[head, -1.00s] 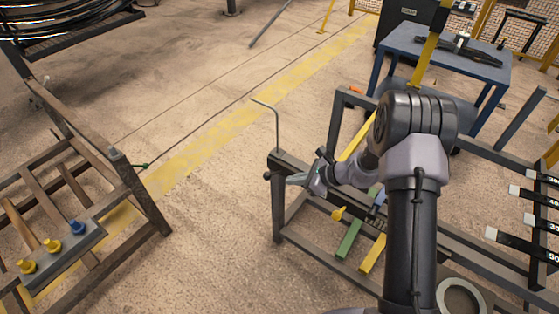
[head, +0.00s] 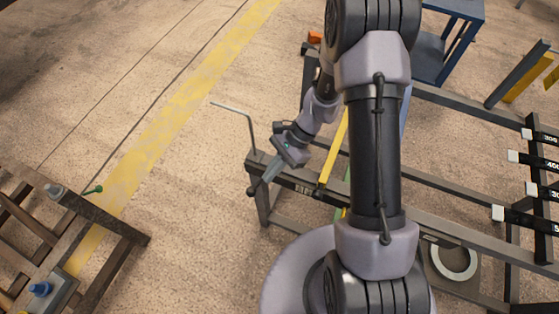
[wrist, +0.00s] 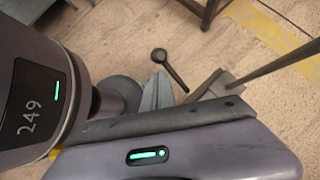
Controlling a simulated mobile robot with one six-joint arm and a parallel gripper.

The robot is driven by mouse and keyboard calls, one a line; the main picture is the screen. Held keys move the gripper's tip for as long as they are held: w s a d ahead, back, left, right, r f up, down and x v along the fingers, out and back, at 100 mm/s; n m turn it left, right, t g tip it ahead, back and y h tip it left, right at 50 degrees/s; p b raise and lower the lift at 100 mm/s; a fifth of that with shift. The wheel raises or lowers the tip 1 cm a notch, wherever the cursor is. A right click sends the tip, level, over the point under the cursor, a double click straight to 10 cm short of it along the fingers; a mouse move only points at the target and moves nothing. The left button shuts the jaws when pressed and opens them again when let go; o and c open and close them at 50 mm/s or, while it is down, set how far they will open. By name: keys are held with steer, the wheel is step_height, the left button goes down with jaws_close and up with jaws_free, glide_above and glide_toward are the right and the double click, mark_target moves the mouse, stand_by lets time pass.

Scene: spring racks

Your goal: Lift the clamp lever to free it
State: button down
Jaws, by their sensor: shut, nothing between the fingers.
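The clamp lever (head: 252,191) shows as a small dark knob at the left end of the dark rack beam (head: 300,178). In the wrist view the lever (wrist: 172,70) is a black arm with a round ball end, just beyond the fingers. My gripper (head: 266,178) is shut and empty, its pale fingers pointing down and left at the beam end beside the knob. The fingers also show in the wrist view (wrist: 157,95), partly hidden by my gripper's body. I cannot tell whether the fingertips touch the lever.
A thin bent rod (head: 251,130) rises from the beam close behind my gripper. A yellow bar (head: 334,150) stands to the right. Another rack (head: 105,222) with a green-handled piece (head: 93,190) is at left. Open floor lies between the racks.

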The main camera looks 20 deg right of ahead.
mark_target(255, 189)
steer(key=shift+s+a+f+b, duration=0.25)
steer(key=shift+a+f, duration=0.2)
steer(key=shift+a, duration=0.35)
steer(key=shift+s+a+f+b, duration=0.15)
steer(key=shift+a+f+b, duration=0.2)
steer(key=shift+a, duration=0.4)
steer(key=shift+f, duration=0.15)
